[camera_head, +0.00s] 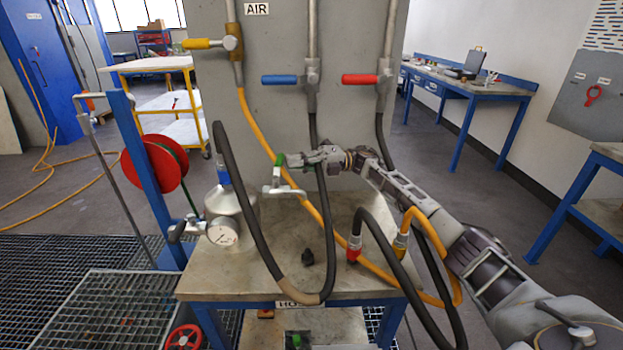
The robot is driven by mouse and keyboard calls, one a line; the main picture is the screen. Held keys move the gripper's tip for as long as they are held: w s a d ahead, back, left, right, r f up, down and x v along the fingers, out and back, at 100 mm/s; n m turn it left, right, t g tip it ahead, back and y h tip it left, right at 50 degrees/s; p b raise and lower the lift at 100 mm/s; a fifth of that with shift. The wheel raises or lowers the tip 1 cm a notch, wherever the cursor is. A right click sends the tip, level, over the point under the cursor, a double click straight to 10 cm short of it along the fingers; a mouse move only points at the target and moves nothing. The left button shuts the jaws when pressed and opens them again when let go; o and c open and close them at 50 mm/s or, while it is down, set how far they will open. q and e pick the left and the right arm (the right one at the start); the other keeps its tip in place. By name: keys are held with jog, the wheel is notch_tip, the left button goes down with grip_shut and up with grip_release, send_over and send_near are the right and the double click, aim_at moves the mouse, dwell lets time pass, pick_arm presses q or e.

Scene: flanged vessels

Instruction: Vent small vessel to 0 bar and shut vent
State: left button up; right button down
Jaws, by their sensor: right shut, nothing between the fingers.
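The small vessel (231,203) is a silvery tank standing at the left of the bench top. A round white gauge (222,232) is on its front; its reading is too small to make out. A blue fitting (223,175) sits on its top, and a small valve with a dark handle (178,231) sticks out on its left. My right gripper (310,158) is shut and empty, above the bench and right of the vessel. A green-tipped grey fitting (283,188) is close by its fingertips; whether they touch is unclear. My left gripper is out of view.
Black and orange hoses loop over the bench (320,282). Yellow (197,44), blue (282,80) and red (360,80) valve levers are on the grey panel behind. A blue post with a red reel (150,164) stands at the left.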

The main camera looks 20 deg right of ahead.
jog(key=shift+r, duration=0.1)
dwell(0.6)
notch_tip(320, 180, up, 10)
dwell(0.6)
